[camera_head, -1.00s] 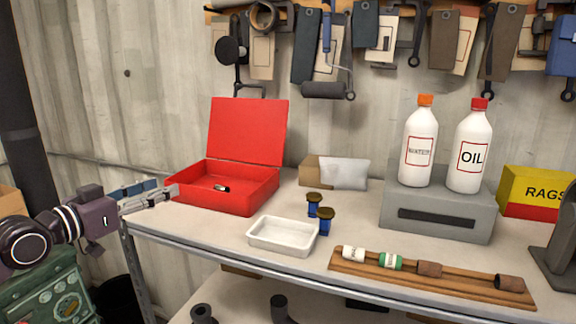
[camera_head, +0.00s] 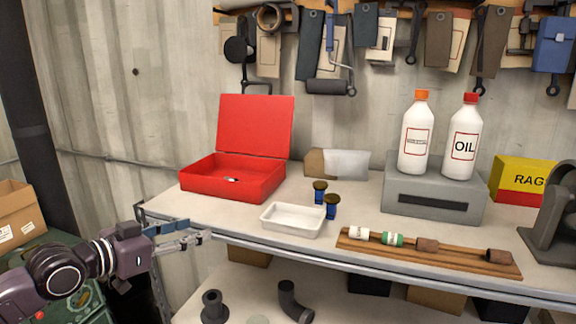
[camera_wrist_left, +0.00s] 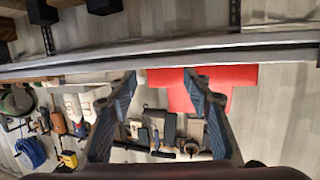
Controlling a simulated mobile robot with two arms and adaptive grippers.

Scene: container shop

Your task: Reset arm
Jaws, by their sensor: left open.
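My left gripper (camera_head: 186,234) comes in from the left, in front of the workbench's left front edge and below the height of its top. It is open, with nothing between its fingers. In the left wrist view its two fingers (camera_wrist_left: 160,85) stand apart, with the bench edge and a red shape beyond them. The open red box (camera_head: 228,180) stands on the bench to the right of and behind the gripper, with a small item inside. My right gripper does not show.
The bench (camera_head: 172,208) holds a white tray (camera_head: 292,220), two blue cylinders, a wooden rack (camera_head: 430,260) and a grey block (camera_head: 432,195) with two bottles. Pipe pieces lie on the lower shelf. A cardboard box (camera_head: 15,212) stands at far left.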

